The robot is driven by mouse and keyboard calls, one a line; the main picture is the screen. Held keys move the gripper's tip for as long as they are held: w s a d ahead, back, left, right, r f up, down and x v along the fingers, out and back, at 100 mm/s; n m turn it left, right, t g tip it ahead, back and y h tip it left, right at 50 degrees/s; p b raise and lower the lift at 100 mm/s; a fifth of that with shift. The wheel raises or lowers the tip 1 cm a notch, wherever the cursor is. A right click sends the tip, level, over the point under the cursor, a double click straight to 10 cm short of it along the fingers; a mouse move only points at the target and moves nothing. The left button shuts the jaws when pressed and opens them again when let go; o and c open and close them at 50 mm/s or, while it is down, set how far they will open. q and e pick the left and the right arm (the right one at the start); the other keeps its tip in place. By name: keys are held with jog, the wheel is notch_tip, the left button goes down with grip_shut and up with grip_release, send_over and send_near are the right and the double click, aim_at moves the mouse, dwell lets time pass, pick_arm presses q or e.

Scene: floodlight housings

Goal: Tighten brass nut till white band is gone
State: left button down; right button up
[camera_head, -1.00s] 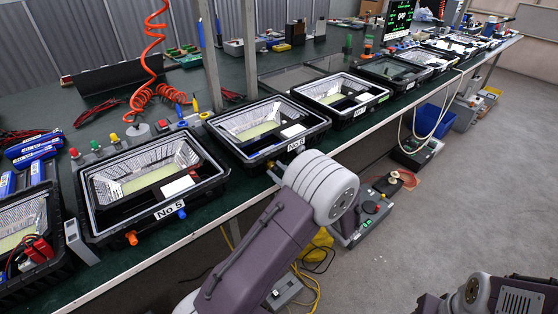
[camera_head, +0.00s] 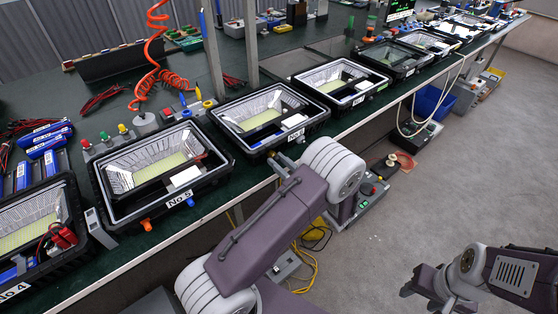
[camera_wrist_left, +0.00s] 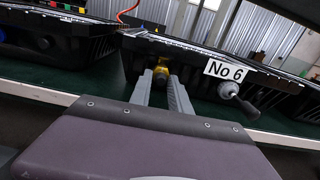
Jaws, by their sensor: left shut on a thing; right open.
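The black floodlight housing marked No 6 (camera_head: 316,122) stands on the bench, and its front wall (camera_wrist_left: 190,80) fills the middle of the left wrist view. A brass nut (camera_wrist_left: 161,70) sits on a fitting at that wall, left of the No 6 label. My left gripper (camera_wrist_left: 164,77) is shut on the brass nut, one grey finger on each side. In the head view my left gripper (camera_head: 275,165) is at the housing's front edge, largely behind my wrist, and the nut is hidden. I cannot make out a white band. My right gripper (camera_head: 418,284) is open and empty over the floor.
A dark grey fitting (camera_wrist_left: 235,92) sticks out right of the nut. Housing No 5 (camera_head: 212,178) stands to the left, with orange and blue fittings on its front. More housings line the bench to the right.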

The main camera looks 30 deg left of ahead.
pick_arm(q)
jog(key=shift+f, duration=0.1)
jog(key=c, duration=1.2)
grip_release()
jog(key=v, duration=0.9)
jog(key=shift+p, duration=0.45)
jog(key=shift+s, duration=0.1)
